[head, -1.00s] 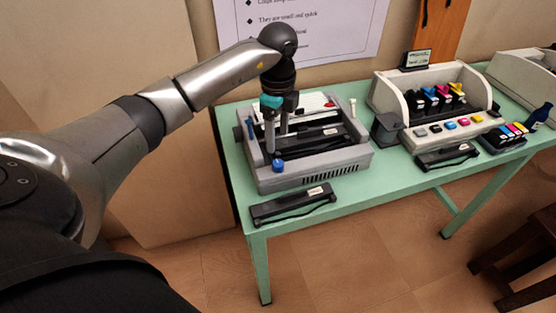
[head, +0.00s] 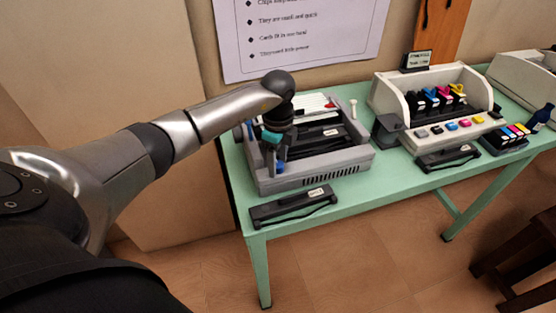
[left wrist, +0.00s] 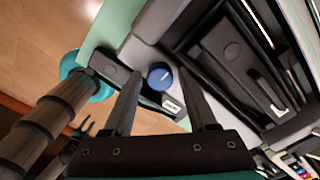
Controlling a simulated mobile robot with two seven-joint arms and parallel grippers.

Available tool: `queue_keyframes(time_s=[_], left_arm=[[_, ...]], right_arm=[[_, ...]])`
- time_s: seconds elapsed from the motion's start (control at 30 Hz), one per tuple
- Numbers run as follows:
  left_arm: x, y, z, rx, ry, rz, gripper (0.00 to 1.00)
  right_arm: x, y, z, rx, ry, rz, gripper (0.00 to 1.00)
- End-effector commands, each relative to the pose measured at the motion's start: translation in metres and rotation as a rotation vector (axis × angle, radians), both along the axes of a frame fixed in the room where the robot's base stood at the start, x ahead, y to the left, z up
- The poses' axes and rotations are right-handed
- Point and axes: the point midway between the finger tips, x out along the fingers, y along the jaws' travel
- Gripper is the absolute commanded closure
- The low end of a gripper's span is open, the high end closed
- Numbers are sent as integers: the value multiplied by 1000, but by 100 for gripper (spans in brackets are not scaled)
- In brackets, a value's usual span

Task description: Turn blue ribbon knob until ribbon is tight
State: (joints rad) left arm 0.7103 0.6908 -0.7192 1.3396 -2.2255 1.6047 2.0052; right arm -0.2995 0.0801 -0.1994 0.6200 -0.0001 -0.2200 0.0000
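The grey dot-matrix printer (head: 320,172) sits on the green table, with its dark inside exposed. The blue ribbon knob (head: 280,167) is at its front left corner, partly hidden by my left gripper (head: 275,160). In the left wrist view the round blue knob (left wrist: 160,77) shows between the fingertips of my left gripper (left wrist: 159,76) in the picture. The fingers are apart, with a visible gap on each side of the knob. I cannot tell how far the tips are above it. The ribbon itself is not clearly visible. My right gripper is not in view.
A black ribbon cartridge (head: 290,207) lies in front of the printer on the green table (head: 385,185). A white inkjet printer (head: 385,100) with colored cartridges stands to the right. A dark stool (head: 520,250) is at the lower right. A poster (head: 300,35) hangs behind.

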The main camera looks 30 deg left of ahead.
Motion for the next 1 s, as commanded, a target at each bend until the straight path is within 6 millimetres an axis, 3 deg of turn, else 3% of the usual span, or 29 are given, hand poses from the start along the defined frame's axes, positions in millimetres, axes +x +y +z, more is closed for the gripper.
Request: queue_keyframes(time_s=[0.07, 0.5, 1.0], left_arm=[[0, 0, 0, 0, 0, 0, 52], [0, 0, 0, 0, 0, 0, 100], [0, 0, 1, 0, 0, -62, 100]], right_arm=[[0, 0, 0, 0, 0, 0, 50], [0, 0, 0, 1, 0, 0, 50], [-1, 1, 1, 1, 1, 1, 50]])
